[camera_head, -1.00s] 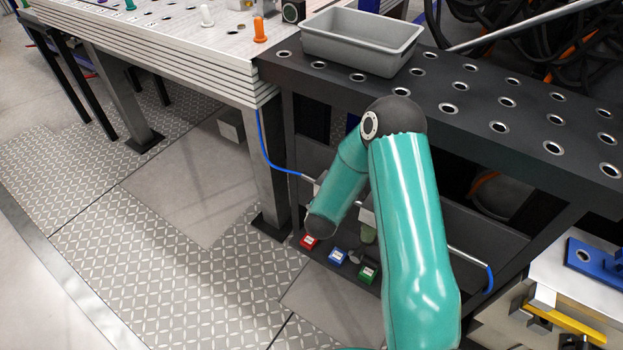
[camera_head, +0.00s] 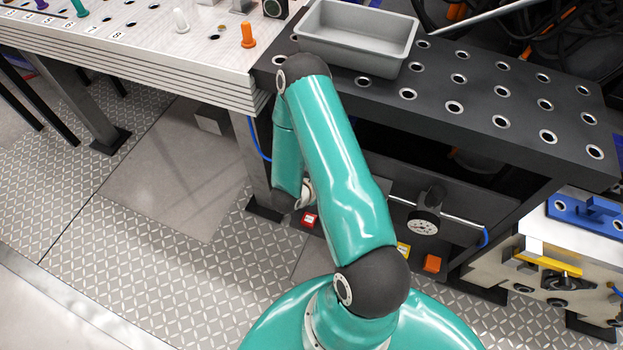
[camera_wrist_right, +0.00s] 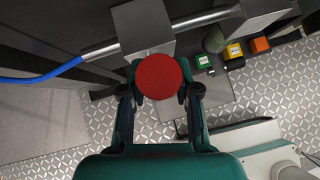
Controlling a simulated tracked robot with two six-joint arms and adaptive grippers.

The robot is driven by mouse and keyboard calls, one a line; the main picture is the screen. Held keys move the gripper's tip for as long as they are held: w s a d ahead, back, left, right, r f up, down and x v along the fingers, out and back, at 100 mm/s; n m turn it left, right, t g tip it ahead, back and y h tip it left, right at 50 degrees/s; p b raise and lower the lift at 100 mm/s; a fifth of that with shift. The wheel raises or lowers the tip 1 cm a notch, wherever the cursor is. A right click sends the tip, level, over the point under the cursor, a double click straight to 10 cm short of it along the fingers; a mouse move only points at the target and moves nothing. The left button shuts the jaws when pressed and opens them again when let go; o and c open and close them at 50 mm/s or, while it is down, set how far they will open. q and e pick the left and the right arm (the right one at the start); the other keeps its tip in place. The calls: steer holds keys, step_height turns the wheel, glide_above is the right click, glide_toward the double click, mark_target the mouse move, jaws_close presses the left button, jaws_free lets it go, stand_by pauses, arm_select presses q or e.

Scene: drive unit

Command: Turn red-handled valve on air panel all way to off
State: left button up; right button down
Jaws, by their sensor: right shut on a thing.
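In the right wrist view, the round red handle (camera_wrist_right: 158,77) of the valve faces the camera in front of a grey block (camera_wrist_right: 145,28) on the metal pipe. My right gripper (camera_wrist_right: 159,88) has one finger on each side of the red handle and is shut on it. How far the valve is turned cannot be read from this view. In the head view, my right arm covers the valve, and the gripper is hidden behind it. My left gripper is in neither view.
A gauge (camera_head: 423,222) sits on the panel under the dark perforated table (camera_head: 520,130). A grey bin (camera_head: 357,39) stands on that table. A red box (camera_head: 309,219) and an orange box (camera_head: 432,263) are low under the panel. A blue hose (camera_wrist_right: 40,76) joins the pipe.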

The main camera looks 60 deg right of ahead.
steer(key=shift+w+f, duration=0.2)
steer(key=c, duration=0.8)
jaws_free()
steer(key=shift+w+f, duration=0.1)
steer(key=shift+r, duration=0.25)
steer(key=v, duration=1.1)
steer(key=shift+a, duration=0.4)
steer(key=shift+r, duration=0.15)
